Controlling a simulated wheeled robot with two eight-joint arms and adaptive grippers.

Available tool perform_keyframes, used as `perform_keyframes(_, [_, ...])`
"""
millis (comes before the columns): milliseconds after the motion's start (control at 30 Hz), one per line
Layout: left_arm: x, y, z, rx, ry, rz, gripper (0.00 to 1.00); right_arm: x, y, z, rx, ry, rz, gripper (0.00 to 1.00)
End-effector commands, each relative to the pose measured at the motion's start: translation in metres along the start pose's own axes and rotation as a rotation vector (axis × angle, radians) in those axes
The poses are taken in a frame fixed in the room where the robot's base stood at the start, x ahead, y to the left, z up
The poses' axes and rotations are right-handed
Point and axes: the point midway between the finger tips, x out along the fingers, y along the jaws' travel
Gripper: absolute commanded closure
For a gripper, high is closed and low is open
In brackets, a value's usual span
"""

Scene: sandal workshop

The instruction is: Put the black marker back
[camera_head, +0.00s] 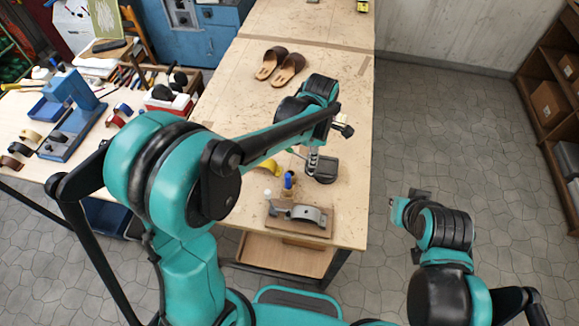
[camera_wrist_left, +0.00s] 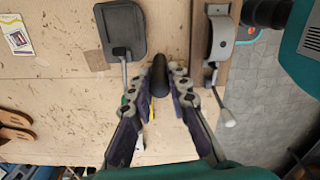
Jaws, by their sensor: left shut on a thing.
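The black marker (camera_wrist_left: 160,76) is a short dark cylinder in the left wrist view. My left gripper (camera_wrist_left: 157,88) is shut on it, one finger on each side. In the head view this gripper (camera_head: 312,157) hangs over the near part of the workbench, in front of the dark pad, and I cannot make out the marker there. A small blue upright item (camera_head: 289,181) stands on the bench close by; I cannot tell what it is. My right gripper (camera_head: 405,204) is off the bench's right edge, above the floor, and its fingers are unclear.
A dark square pad with a metal rod (camera_wrist_left: 124,28) and a wooden-based clamp (camera_head: 299,214) with a white-knobbed lever flank the left gripper. A yellow curved item (camera_head: 268,166) lies near. Brown sandals (camera_head: 280,66) lie farther back. The bench between is mostly clear.

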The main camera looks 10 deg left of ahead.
Motion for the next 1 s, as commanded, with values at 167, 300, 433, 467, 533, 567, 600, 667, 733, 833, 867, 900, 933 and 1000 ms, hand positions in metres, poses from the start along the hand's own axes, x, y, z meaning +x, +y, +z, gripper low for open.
perform_keyframes(167, [0.025, 0.014, -0.04, -0.006, 0.0, 0.0, 0.99, 0.002, 0.0, 0.001, 0.0, 0.0, 0.0, 1.0])
perform_keyframes(300, [0.036, 0.02, -0.057, -0.003, 0.0, 0.0, 0.99, 0.002, 0.0, 0.001, 0.0, 0.0, 0.0, 1.0])
perform_keyframes(433, [0.043, 0.022, -0.062, -0.001, 0.0, 0.0, 0.99, 0.003, 0.0, 0.002, 0.0, 0.0, 0.0, 1.0])
perform_keyframes(467, [0.046, 0.022, -0.062, -0.001, 0.0, 0.0, 0.99, 0.003, 0.0, 0.002, 0.0, 0.0, 0.0, 1.0])
perform_keyframes(533, [0.058, 0.022, -0.062, -0.001, 0.0, 0.0, 0.99, 0.004, 0.0, 0.003, 0.0, 0.0, 0.0, 1.0])
perform_keyframes(567, [0.063, 0.022, -0.062, -0.001, 0.0, 0.0, 0.99, 0.004, 0.0, 0.003, 0.0, 0.0, 0.0, 1.0])
perform_keyframes(600, [0.069, 0.022, -0.062, -0.001, 0.0, 0.0, 0.99, 0.005, 0.0, 0.003, 0.0, 0.0, 0.0, 1.0])
perform_keyframes(667, [0.075, 0.022, -0.062, -0.001, 0.0, 0.0, 0.99, 0.005, 0.0, 0.004, 0.0, 0.0, 0.0, 1.0])
perform_keyframes(733, [0.079, 0.021, -0.062, -0.001, 0.0, 0.0, 0.99, 0.006, 0.0, 0.004, 0.0, 0.0, 0.0, 1.0])
perform_keyframes(833, [0.079, 0.021, -0.062, -0.001, 0.0, 0.0, 0.99, 0.005, 0.0, 0.004, 0.0, 0.0, 0.0, 1.0])
perform_keyframes(867, [0.079, 0.021, -0.062, -0.001, 0.0, 0.0, 0.99, 0.005, 0.0, 0.004, 0.0, 0.0, 0.0, 1.0])
perform_keyframes(900, [0.079, 0.021, -0.062, -0.001, 0.0, 0.0, 0.99, 0.005, 0.0, 0.004, 0.0, 0.0, 0.0, 1.0])
perform_keyframes(933, [0.079, 0.021, -0.062, -0.001, 0.0, 0.0, 0.99, 0.005, 0.0, 0.004, 0.0, 0.0, 0.0, 1.0])
perform_keyframes(1000, [0.08, 0.021, -0.062, -0.001, 0.0, 0.0, 0.99, 0.006, 0.0, 0.004, 0.0, 0.0, 0.0, 1.0])
